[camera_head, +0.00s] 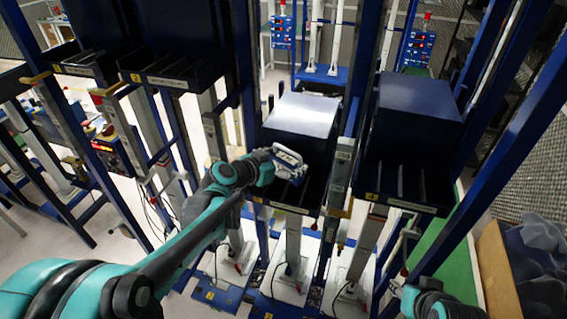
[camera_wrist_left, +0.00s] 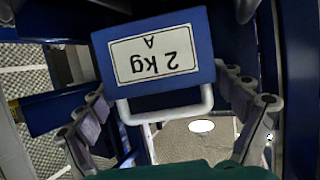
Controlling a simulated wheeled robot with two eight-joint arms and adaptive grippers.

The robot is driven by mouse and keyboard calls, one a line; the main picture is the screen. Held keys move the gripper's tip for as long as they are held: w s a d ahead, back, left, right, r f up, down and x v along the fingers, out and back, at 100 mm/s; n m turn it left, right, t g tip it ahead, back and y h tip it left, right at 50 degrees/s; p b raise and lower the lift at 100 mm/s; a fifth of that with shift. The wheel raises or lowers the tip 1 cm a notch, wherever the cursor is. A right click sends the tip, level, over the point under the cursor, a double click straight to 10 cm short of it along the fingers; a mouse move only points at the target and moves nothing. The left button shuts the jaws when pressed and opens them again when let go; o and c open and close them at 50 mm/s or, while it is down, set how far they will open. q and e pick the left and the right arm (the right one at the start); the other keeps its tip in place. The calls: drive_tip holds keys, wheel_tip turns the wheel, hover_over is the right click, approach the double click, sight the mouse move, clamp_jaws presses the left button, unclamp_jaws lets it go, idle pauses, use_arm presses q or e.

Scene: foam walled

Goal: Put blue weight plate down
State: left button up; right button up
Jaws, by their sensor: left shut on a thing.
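The blue weight plate (camera_wrist_left: 205,35) fills the top middle of the left wrist view. It has a white label reading "2 kg A", upside down, and a pale handle on its near edge. My left gripper (camera_head: 287,162) is shut on the plate, with its fingers on either side of the handle in the wrist view. In the head view, the gripper is at the open front of the middle dark blue box (camera_head: 303,115); the plate is small there and partly hidden. My right arm shows at the bottom right; its gripper is too unclear to read.
Another dark blue box (camera_head: 415,110) with slots stands to the right, and more slotted boxes (camera_head: 175,60) stand at the upper left. Blue posts and grey columns rise closely around the arm. A cardboard box (camera_head: 495,268) stands at the far right.

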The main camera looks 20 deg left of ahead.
use_arm(q)
drive_tip(key=shift+f, duration=1.4)
drive_tip(key=shift+w+f+b, duration=0.1)
drive_tip(key=shift+f+b, duration=0.2)
drive_tip(key=shift+f, duration=0.3)
drive_tip(key=shift+f, duration=0.15)
drive_tip(key=o, duration=1.5)
drive_tip(key=shift+o, duration=0.2)
drive_tip(key=shift+s, duration=0.2)
